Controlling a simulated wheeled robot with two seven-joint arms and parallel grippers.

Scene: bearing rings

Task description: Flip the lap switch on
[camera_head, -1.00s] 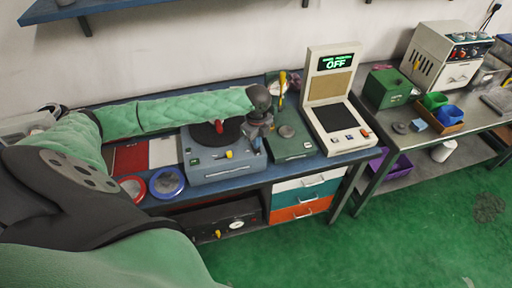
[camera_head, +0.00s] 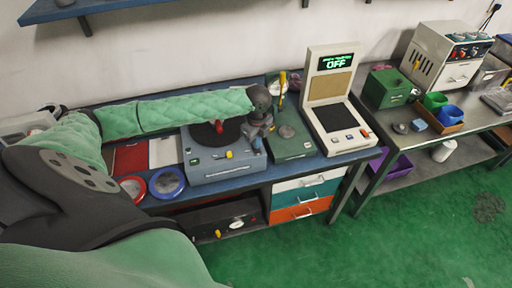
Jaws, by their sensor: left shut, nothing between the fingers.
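The lap machine (camera_head: 210,168) is a grey box with a dark round plate (camera_head: 213,133) and a red knob on top. My left gripper (camera_head: 258,146) is shut and empty, pointing down at the machine's right edge, right of the yellow switch. I cannot tell whether it touches the machine. The switch's exact position is too small to tell. My right gripper is not in view.
A green box (camera_head: 292,143) stands close to the right of my gripper. A cream tester (camera_head: 334,108) with an "OFF" display stands further right. A red ring (camera_head: 132,188) and a blue ring dish (camera_head: 167,183) lie at the bench's front left. A second table (camera_head: 470,122) holds more boxes.

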